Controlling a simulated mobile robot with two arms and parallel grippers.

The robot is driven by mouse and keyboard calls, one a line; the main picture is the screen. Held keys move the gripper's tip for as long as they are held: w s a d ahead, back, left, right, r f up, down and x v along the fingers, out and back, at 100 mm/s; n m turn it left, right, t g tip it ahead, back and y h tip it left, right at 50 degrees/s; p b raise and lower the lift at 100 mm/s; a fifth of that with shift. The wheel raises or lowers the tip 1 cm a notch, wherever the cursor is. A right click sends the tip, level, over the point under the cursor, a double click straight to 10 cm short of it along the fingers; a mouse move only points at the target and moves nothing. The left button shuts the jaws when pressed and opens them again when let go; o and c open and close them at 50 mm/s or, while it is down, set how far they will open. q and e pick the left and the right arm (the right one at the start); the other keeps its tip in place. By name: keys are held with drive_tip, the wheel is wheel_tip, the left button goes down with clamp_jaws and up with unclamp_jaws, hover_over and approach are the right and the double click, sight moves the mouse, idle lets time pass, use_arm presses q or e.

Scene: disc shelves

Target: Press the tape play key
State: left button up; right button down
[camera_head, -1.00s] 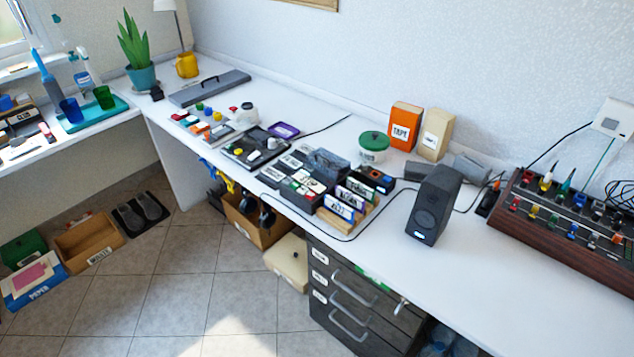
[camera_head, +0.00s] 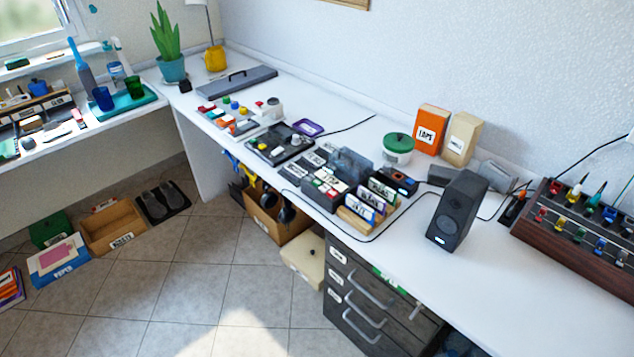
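A dark cassette-style device (camera_head: 336,168) with a translucent raised lid and light and red keys along its front stands mid-desk. Its key labels are too small to read, so I cannot tell which key is play. A flat dark device (camera_head: 279,143) with a light knob lies to its left; I cannot tell its kind. Labelled cases (camera_head: 364,207) stand in a wooden rack at the front right of the cassette-style device. Neither of my grippers is in view.
A black speaker (camera_head: 458,208) and a wood-sided mixer panel (camera_head: 580,225) stand to the right. A green-lidded tub (camera_head: 398,148) and an orange box (camera_head: 431,130) are behind. A drawer unit (camera_head: 372,305) is below the desk.

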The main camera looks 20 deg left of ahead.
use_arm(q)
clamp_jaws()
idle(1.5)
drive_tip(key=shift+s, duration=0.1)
